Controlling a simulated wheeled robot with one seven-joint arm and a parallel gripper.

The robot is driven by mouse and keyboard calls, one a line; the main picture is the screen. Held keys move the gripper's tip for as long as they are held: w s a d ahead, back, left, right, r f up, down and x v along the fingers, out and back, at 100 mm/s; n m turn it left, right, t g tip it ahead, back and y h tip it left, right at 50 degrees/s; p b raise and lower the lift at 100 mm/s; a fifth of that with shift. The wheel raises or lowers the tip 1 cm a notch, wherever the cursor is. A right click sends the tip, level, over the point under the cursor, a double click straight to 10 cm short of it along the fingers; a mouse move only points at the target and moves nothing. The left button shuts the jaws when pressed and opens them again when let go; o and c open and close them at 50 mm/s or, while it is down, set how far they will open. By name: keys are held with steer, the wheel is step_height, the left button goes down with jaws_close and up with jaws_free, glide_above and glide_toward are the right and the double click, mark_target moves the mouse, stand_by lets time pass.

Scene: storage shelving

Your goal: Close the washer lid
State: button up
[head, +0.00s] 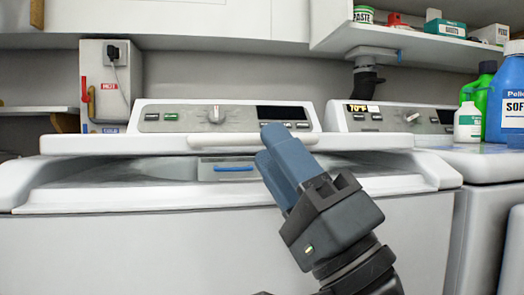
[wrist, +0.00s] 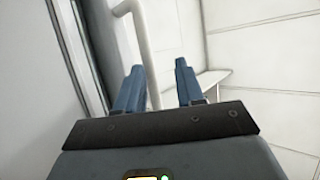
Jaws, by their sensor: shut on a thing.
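The white washer (head: 110,245) fills the lower middle of the head view. Its lid (head: 90,145) shows almost edge-on, nearly level, with a gap between it and the washer's top opening. A white bar handle (head: 225,139) runs along the lid's front edge. My gripper (head: 268,145), with blue fingers, reaches up to the handle's right end. In the wrist view the handle (wrist: 142,40) runs down to between the blue fingers of my gripper (wrist: 157,80), which is shut on it. The exact contact is partly hidden.
A control panel (head: 215,115) stands behind the lid. A second washer (head: 480,155) adjoins on the right, with a blue bottle (head: 507,100) and a green bottle (head: 478,88) on top. A shelf (head: 430,42) with small boxes hangs above right. A blue piece (head: 234,168) shows inside the opening.

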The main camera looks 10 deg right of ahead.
steer(key=shift+s+d+r, duration=0.1)
steer(key=shift+s, duration=0.2)
steer(key=s+d+f+b, duration=0.2)
steer(key=d+f+b, duration=0.1)
steer(key=f, duration=0.5)
steer(key=shift+d, duration=0.2)
stand_by(0.7)
steer(key=shift+f, duration=0.1)
stand_by(0.5)
